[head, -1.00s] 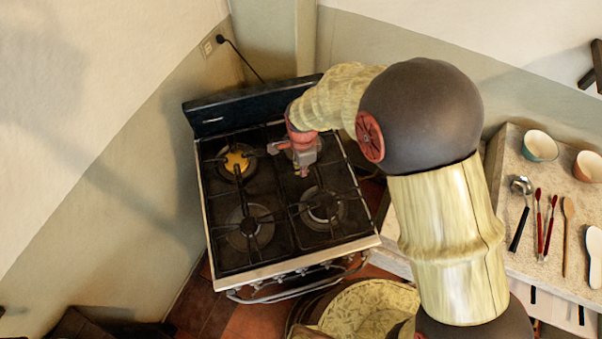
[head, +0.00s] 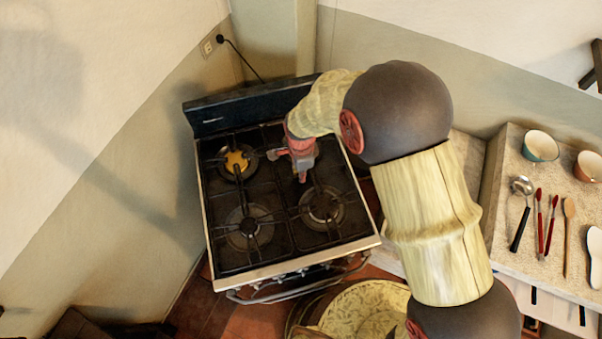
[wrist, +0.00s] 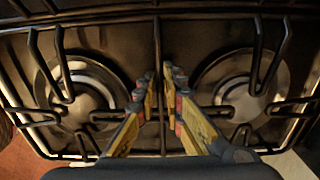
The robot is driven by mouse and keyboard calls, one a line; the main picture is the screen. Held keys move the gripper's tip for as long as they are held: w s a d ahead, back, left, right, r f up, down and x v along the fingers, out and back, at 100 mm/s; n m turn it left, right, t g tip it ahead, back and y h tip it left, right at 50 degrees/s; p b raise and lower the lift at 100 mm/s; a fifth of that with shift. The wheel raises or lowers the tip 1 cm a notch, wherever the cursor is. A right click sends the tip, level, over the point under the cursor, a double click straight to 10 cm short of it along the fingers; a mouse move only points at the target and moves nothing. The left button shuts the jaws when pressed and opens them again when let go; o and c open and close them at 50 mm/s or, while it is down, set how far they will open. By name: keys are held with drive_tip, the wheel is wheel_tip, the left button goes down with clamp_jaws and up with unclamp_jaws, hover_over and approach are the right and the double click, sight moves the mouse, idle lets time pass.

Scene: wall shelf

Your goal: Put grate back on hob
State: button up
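The hob (head: 220,273) has dark grates over its burners. The right-hand grate (head: 342,232) appears to lie over the right-hand burners, though I cannot tell if it sits fully down. My gripper (head: 302,178) points down over this grate, towards the back right of the hob. In the wrist view, my gripper's fingers (wrist: 159,78) are close together, one on each side of the grate's middle bar (wrist: 158,125). A burner shows on either side. I cannot tell whether the fingertips press on the bar or stand slightly apart from it.
The stove's back panel (head: 250,106) rises behind the hob, near the wall corner. A counter (head: 522,258) on the right holds utensils (head: 545,225) and two bowls (head: 540,146). A round patterned seat or basket (head: 365,312) stands in front of the stove.

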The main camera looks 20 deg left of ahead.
drive_tip(key=shift+o, duration=1.3)
drive_tip(key=shift+r, duration=0.15)
wheel_tip(320, 180, up, 12)
drive_tip(key=shift+p, duration=0.45)
